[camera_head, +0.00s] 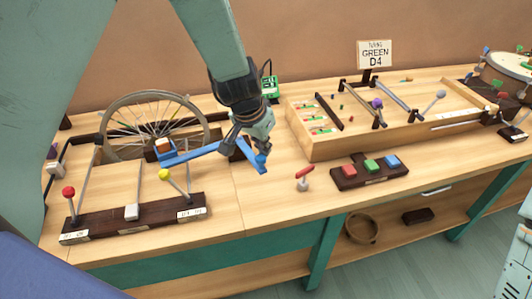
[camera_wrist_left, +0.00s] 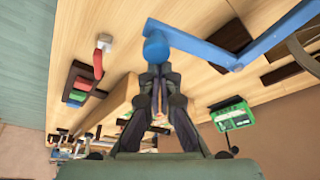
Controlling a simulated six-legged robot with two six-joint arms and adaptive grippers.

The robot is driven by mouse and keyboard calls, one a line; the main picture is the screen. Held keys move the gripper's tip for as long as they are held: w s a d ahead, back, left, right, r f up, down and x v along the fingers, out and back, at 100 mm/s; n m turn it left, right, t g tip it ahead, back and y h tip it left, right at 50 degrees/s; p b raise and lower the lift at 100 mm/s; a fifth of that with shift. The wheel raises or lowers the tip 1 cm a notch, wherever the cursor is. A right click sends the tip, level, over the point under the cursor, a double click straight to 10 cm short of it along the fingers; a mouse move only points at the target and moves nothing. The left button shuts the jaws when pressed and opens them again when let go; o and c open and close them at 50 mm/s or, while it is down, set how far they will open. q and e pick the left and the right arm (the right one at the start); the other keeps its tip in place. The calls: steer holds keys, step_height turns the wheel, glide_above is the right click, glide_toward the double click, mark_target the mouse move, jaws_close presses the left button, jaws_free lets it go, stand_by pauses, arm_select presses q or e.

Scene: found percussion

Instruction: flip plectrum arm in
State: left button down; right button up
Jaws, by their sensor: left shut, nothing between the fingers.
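The plectrum arm is a blue bent bar (camera_head: 203,151) beside the spoked wheel (camera_head: 150,120). Its near end has a round blue knob (camera_head: 261,159). My left gripper (camera_head: 260,143) is shut and empty, just above and behind the knob. In the left wrist view the knob (camera_wrist_left: 155,46) lies right in front of the shut fingertips (camera_wrist_left: 155,70); whether they touch it I cannot tell. The bar (camera_wrist_left: 220,55) runs off to the right there. My right gripper is in neither view.
A lever board (camera_head: 130,218) with red, white and yellow knobs stands at the front left. A red-handled lever (camera_head: 303,179) and a block with coloured buttons (camera_head: 368,170) are to the right. A long wooden box (camera_head: 310,140) stands behind them. Bare bench lies below the blue knob.

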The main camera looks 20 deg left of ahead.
arm_select(q)
steer(key=s+m+b, duration=0.1)
steer(key=a+b, duration=0.1)
steer(key=b, duration=0.1)
steer(key=shift+s+a+f+m+h, duration=0.1)
steer(key=shift+s+a+m+h, duration=0.05)
steer(key=shift+s+m+h, duration=0.2)
steer(key=shift+s+a+m+h+b, duration=0.25)
steer(key=shift+s+a+m+b, duration=0.2)
steer(key=shift+m, duration=0.3)
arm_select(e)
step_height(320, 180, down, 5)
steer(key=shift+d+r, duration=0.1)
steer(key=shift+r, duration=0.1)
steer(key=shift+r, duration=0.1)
